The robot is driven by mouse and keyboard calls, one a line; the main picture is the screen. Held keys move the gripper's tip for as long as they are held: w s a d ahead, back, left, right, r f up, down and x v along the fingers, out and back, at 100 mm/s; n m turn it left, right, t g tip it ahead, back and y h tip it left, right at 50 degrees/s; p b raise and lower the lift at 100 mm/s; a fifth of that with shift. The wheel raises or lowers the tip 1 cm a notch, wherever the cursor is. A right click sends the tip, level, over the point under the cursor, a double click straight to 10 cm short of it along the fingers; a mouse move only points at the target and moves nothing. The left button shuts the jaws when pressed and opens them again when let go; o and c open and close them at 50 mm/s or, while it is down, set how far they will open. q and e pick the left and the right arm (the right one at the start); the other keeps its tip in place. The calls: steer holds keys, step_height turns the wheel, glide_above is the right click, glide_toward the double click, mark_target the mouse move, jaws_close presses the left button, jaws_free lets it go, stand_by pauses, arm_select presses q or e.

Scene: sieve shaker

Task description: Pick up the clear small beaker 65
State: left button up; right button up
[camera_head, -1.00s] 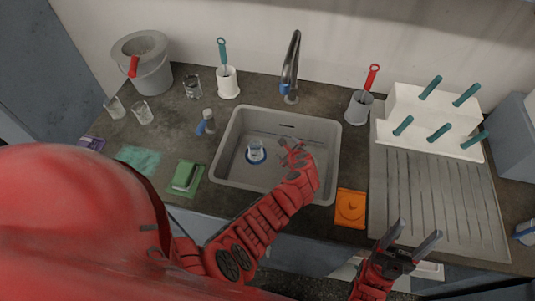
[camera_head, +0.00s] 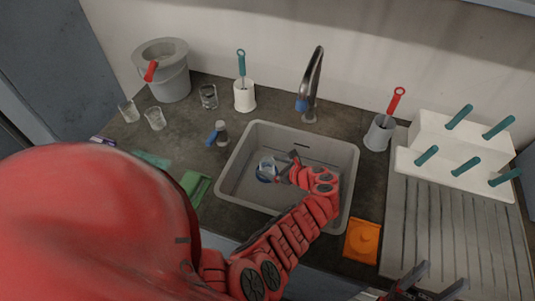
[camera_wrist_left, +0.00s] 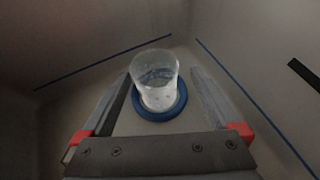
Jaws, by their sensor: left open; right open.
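A clear beaker (camera_head: 266,165) stands in the sink, and in the left wrist view the beaker (camera_wrist_left: 156,78) is upright at a blue ring (camera_wrist_left: 176,107) on the sink floor. My left gripper (camera_head: 284,167) is down in the sink, just right of the beaker. Its two fingers are open, and in the left wrist view they lie on either side of the beaker, with gaps and no clear contact. Whether the beaker is inside the ring or on it is hard to tell. My right gripper (camera_head: 432,279) is open and empty at the bottom right, partly cut off.
The grey sink's (camera_head: 349,170) walls surround my left gripper closely. Other clear glasses (camera_head: 155,119) stand on the counter at left, near a grey bucket (camera_head: 174,80). A tap (camera_head: 312,85) rises behind the sink. An orange item (camera_head: 362,241) and ribbed drainboard (camera_head: 440,235) lie right.

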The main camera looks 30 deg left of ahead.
mark_target(262, 161)
arm_select(q)
steer(key=x, duration=0.3)
steer(key=b+x, duration=0.1)
steer(key=x, duration=0.1)
steer(key=shift+s+a+f, duration=0.1)
steer(key=shift+s+f, duration=0.2)
steer(key=shift+f, duration=0.1)
jaws_close()
steer(key=shift+r, duration=0.25)
steer(key=shift+r+p, duration=1.05)
steer(key=shift+r, duration=0.35)
step_height(262, 161, up, 3)
steer(key=shift+w+r+p, duration=0.1)
steer(key=shift+r+p, duration=0.1)
steer(key=shift+p, duration=0.55)
step_height(262, 161, up, 11)
steer(key=shift+r, duration=0.15)
